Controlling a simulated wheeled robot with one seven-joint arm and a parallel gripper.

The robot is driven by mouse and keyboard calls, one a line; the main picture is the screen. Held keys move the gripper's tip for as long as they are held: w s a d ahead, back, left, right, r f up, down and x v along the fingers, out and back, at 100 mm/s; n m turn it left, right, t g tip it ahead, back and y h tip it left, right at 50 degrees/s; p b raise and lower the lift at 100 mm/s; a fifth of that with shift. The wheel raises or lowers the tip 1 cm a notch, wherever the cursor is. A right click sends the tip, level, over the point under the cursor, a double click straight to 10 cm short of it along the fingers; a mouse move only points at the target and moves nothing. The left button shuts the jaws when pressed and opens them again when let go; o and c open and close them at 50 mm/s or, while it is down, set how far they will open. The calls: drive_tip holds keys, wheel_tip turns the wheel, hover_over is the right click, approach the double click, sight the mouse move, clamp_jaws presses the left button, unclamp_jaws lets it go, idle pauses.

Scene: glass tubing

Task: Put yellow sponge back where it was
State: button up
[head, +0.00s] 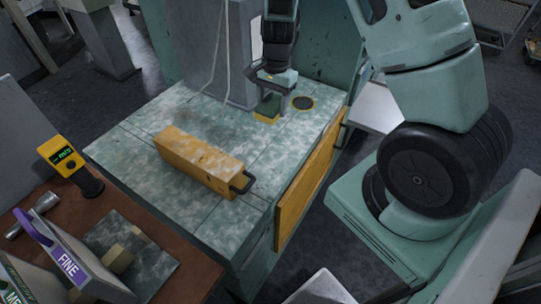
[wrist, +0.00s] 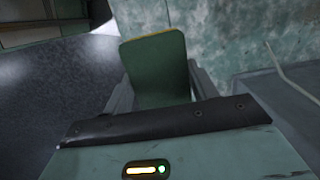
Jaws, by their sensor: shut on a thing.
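The sponge (head: 267,107) has a green face and a yellow part along its lower edge in the head view. My gripper (head: 270,89) is shut on it, low over the far right part of the table. I cannot tell whether the sponge touches the surface. In the wrist view the sponge (wrist: 155,68) stands between the two grey fingers of my gripper (wrist: 160,92), green face toward the camera, with a thin yellow edge at its far end.
A long yellow box with a black handle (head: 203,162) lies mid-table. A grey column with hanging cords (head: 235,55) stands behind. The table (head: 150,120) is bare at left.

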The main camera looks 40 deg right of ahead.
drive_tip(key=b, duration=0.7)
hover_over(271, 154)
wheel_tip(271, 154, down, 8)
drive_tip(key=f, duration=0.5)
drive_tip(key=f+p, duration=0.1)
drive_tip(key=f, duration=0.3)
drive_tip(key=shift+d+f, duration=0.2)
drive_tip(key=shift+f, duration=0.15)
drive_tip(key=shift+f, duration=0.2)
drive_tip(key=o, duration=0.9)
drive_tip(key=shift+o, duration=0.2)
drive_tip(key=shift+r, duration=0.15)
